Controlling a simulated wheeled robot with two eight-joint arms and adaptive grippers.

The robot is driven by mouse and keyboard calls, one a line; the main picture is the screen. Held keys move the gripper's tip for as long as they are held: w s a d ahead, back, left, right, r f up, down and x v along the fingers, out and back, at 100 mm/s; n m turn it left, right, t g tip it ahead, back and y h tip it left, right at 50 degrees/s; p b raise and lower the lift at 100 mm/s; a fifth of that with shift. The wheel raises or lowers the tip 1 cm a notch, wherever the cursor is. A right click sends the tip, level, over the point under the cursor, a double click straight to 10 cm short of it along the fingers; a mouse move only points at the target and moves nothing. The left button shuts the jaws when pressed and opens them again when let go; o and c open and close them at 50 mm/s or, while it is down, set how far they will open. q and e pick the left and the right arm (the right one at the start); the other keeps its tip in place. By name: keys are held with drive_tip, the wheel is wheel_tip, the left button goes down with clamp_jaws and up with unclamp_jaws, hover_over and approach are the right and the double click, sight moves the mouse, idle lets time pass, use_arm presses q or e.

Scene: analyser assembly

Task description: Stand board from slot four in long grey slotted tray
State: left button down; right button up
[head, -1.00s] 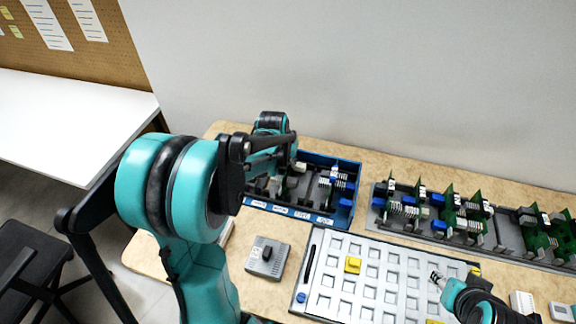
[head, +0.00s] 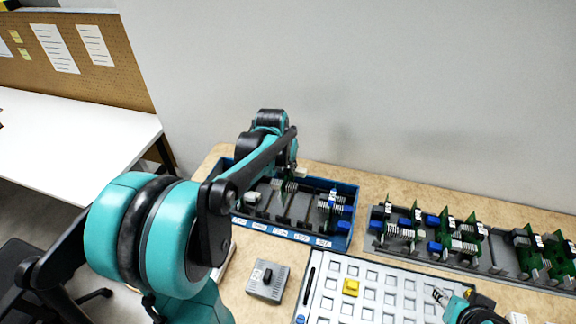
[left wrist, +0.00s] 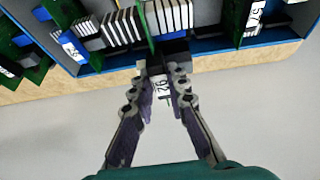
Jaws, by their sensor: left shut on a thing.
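My left gripper (head: 290,168) is over the blue slotted tray (head: 290,234). In the left wrist view its two fingers (left wrist: 161,82) are shut on the labelled end of a green board (left wrist: 150,22) with white ribbed parts. The board stands upright at the blue tray; I cannot tell whether its lower edge is still seated in a slot. Another green board (head: 333,200) stands in the right part of the blue tray. The long grey slotted tray (head: 376,216) is at the right and holds several upright green boards. My right gripper (head: 440,295) is over the white grid tray, its jaws too small to read.
A white grid tray (head: 318,300) with a yellow piece (head: 351,287) lies in front. A grey box (head: 268,281) with a black knob stands to its left. Bare grey floor shows between boards in the long tray (head: 495,262). A wall rises behind the table.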

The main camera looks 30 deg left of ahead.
use_arm(q)
drive_tip(key=shift+r+p, duration=1.8)
drive_tip(key=shift+r, duration=0.5)
